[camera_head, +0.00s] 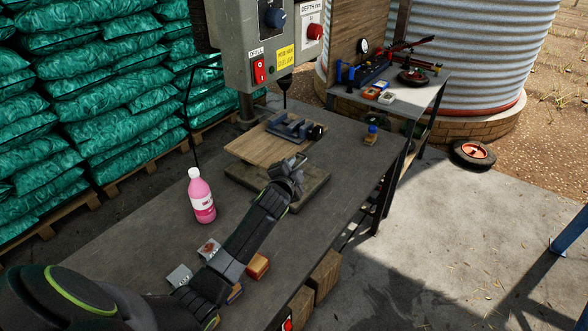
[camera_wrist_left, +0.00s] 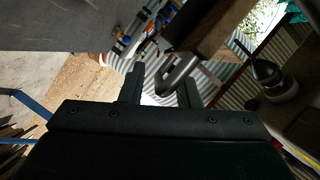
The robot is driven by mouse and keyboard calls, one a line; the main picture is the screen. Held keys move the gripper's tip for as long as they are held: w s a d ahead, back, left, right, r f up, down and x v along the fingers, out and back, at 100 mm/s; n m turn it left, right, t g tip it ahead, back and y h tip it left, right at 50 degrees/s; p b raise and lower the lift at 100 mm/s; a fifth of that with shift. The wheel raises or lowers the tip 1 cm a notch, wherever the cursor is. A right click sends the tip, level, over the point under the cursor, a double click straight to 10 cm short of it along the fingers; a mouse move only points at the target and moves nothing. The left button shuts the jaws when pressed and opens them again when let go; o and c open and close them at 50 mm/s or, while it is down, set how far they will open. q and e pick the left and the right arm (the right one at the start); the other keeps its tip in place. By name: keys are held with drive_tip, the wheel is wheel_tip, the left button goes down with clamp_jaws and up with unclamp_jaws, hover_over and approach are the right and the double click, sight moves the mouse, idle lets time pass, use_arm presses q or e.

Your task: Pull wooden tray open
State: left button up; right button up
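The wooden tray (camera_head: 258,147) is a flat light-brown board under the drill press, with a metal vise (camera_head: 290,127) on it. In the left wrist view its wooden edge (camera_wrist_left: 205,25) shows at the top, with a bent grey metal handle (camera_wrist_left: 177,76). My left gripper (camera_head: 292,168) is at the tray's near right corner. In the left wrist view its two fingers (camera_wrist_left: 162,88) are apart, with the handle's end between them, closer to the right finger. Whether a finger touches the handle I cannot tell. My right gripper is out of view.
A pink bottle (camera_head: 201,196) stands on the workbench (camera_head: 150,215) left of my arm. Small blocks (camera_head: 257,266) lie near my forearm. A small blue-capped jar (camera_head: 371,134) stands right of the tray. The drill press (camera_head: 262,50) rises behind it. The bench is clear right of my gripper.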

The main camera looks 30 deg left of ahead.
use_arm(q)
clamp_jaws()
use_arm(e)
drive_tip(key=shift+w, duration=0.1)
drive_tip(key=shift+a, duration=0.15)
